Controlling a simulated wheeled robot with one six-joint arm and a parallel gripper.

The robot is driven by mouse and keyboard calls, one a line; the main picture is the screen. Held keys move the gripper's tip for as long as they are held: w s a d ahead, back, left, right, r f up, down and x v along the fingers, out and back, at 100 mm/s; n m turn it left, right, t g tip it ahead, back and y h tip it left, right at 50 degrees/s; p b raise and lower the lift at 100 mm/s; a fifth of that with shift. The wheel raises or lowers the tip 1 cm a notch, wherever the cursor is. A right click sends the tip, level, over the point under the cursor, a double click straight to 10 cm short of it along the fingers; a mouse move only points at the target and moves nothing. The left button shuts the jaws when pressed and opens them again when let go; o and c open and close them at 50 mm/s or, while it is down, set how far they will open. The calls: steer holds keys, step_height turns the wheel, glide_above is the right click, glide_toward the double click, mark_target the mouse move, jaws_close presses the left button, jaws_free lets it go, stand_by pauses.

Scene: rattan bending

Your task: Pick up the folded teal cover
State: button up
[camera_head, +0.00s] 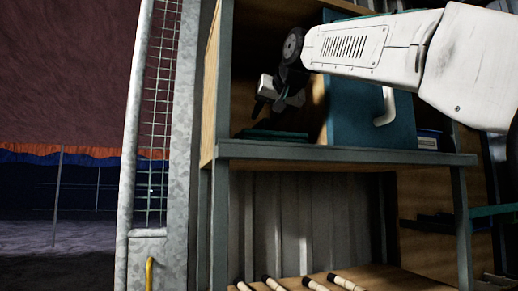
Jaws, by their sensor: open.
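A flat dark teal piece, which looks like the folded teal cover (272,135), lies on the shelf at the left, near its front edge. My gripper (267,107) is above it, inside the shelf bay, with its dark fingers tilted down and left. The fingers are apart and hold nothing that I can see. A gap shows between the fingertips and the cover. The bay is dim, so the folds of the cover are hard to make out.
A teal panel or box with a pale handle (385,107) stands right of the cover. The shelf has a grey metal front edge (340,153) and a wooden side wall (211,90). Pale rods (345,283) lie below. A mesh gate (160,110) stands left.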

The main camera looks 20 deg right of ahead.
steer(key=x, duration=0.3)
steer(key=shift+w+f, duration=0.2)
steer(key=shift+w, duration=0.15)
jaws_close()
steer(key=shift+r, duration=0.15)
